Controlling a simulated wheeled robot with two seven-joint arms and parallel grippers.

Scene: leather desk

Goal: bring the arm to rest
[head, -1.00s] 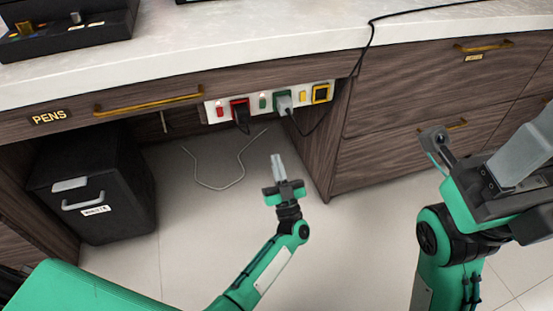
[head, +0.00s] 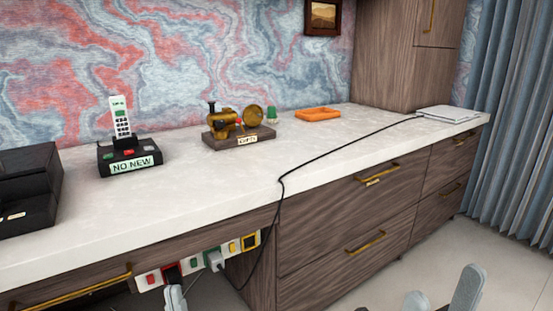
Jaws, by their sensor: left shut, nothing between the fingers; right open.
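My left gripper (head: 174,297) shows only as its pale fingertips at the bottom edge of the head view. They are together and empty, in front of the power strip under the desk. My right gripper (head: 441,296) shows as two grey fingers at the bottom right, spread apart with nothing between them. It is in front of the drawers, over the floor. The rest of both arms is below the view.
The power strip (head: 238,247) holds a grey plug. A black cable (head: 334,148) crosses the white desktop (head: 210,190). A phone (head: 121,120) on a dock, a brass model (head: 224,122), an orange tray (head: 318,113) and a flat pale device (head: 449,114) stand there. Drawers (head: 350,216) are below.

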